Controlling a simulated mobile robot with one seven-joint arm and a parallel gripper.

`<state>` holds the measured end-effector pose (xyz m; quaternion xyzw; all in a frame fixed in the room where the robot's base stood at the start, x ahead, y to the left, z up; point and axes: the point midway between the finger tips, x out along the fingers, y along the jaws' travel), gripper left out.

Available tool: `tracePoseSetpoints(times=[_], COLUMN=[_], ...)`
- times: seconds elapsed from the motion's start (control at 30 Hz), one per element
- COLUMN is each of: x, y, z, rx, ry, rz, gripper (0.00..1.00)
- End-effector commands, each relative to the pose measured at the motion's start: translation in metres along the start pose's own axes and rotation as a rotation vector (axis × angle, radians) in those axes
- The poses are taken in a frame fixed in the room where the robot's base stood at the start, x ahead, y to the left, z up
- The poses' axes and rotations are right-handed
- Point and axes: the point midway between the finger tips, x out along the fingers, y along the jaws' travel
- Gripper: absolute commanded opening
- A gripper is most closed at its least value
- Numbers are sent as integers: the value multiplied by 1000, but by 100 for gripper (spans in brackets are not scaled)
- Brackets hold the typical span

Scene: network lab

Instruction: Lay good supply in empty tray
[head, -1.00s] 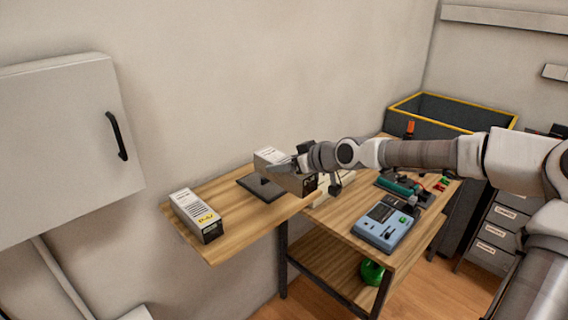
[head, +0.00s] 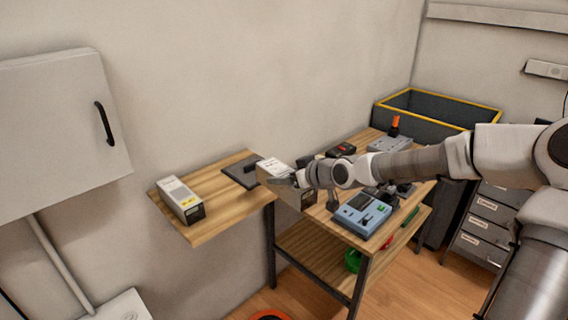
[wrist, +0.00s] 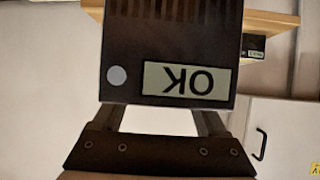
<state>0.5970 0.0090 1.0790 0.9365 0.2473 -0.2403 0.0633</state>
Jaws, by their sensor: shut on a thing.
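My gripper (head: 297,181) is shut on a dark, box-shaped supply with a pale labelled top (head: 276,170). The wrist view shows the held supply (wrist: 170,45) close up, with vents, a round pale light and a display reading "OK" upside down. The supply is held at the right end of the wooden shelf, beside a dark flat tray (head: 240,172). The visible part of the tray is bare; the supply hides its right side.
The wooden shelf (head: 217,187) has bare room between the tray and the labelled supply. A workbench to the right carries a blue tester (head: 362,214) and other devices. A grey bin with a yellow rim (head: 440,107) stands behind. A wall cabinet (head: 60,130) hangs at left.

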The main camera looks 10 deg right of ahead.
Motion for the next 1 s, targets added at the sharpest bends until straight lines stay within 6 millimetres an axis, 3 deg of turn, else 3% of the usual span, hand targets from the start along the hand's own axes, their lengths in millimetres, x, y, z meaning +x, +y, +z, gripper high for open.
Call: tracePoseSetpoints(times=[0.37,0.8,1.0], x=[10,23,25], y=[-17,-36,-38], z=[77,199,222], rx=[82,217,244], ry=[3,-3,6], rz=[154,398,457], gripper=[0,0,0])
